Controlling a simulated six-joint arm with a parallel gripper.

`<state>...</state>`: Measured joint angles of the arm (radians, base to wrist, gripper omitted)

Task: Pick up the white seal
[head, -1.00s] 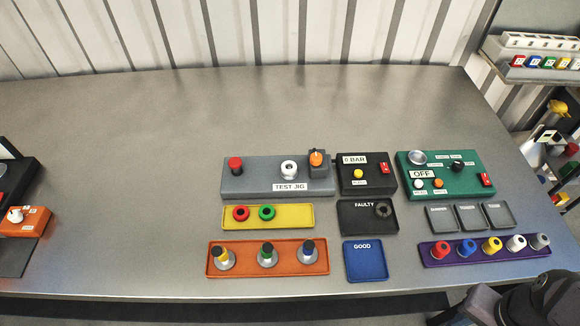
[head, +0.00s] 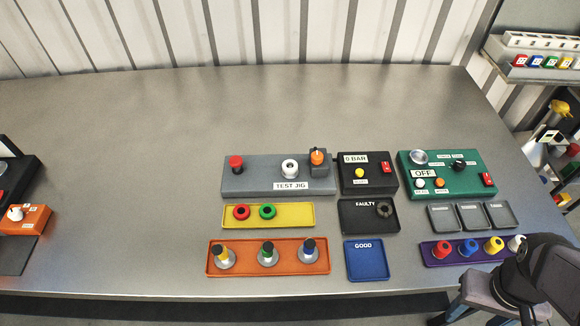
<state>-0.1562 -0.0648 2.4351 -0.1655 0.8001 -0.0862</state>
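A white ring (head: 290,167), which looks like the white seal, sits on the grey test jig (head: 240,182), right of the red knob and left of the orange-topped part. A red ring (head: 241,212) and a green ring (head: 268,211) lie in the yellow tray (head: 295,215). A dark ring (head: 384,209) lies in the black FAULTY tray (head: 358,220). Part of my arm shows at the lower right, over the right end of the purple tray. No gripper fingers can be made out, and the white ring is clear of my arm.
The orange tray (head: 315,250) holds several capped fittings. The blue GOOD tray (head: 365,265) is empty. The purple tray (head: 430,260) holds several coloured caps, partly hidden by my arm. A black gauge box (head: 350,186) and green panel (head: 455,187) stand right of the jig. The table behind is clear.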

